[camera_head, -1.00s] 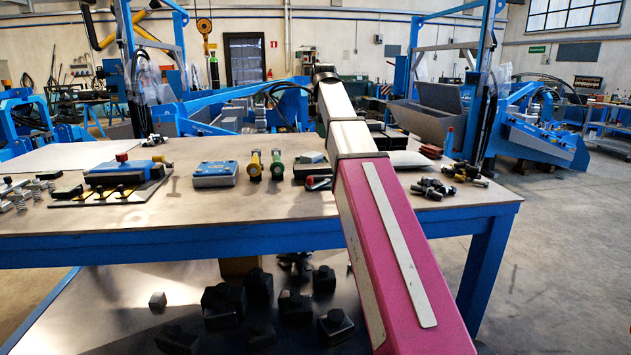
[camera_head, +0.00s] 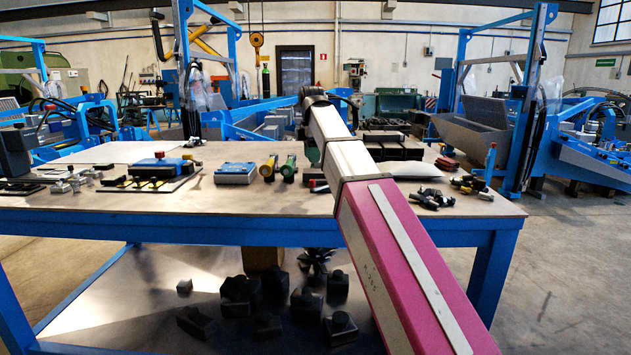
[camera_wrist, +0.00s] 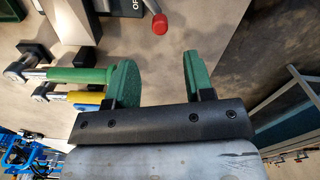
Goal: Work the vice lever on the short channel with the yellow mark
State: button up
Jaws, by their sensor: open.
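My gripper (camera_wrist: 160,68) is open, its two green fingers apart with nothing between them, above the table (camera_wrist: 225,40). In the wrist view, a lever with a red knob (camera_wrist: 159,24) reaches from a dark box toward the gap, beyond the fingertips. Which lever belongs to the short channel with the yellow mark, I cannot tell. A red-tipped part (camera_head: 318,186) shows beside my arm in the head view. My arm hides part of the tabletop there, and the gripper is not clear in that view.
A green-handled tool (camera_wrist: 75,75) and a yellow-handled tool (camera_wrist: 85,97) lie left of the gripper. A blue-topped box (camera_head: 237,173) and a plate with a red knob (camera_head: 160,155) stand farther left. Black bolts (camera_head: 430,197) lie right of my arm. Dark blocks sit under the table.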

aim_at(312, 180)
notch_tip(312, 180, down, 9)
jog(key=shift+r, duration=0.2)
dwell(0.3)
grip_shut()
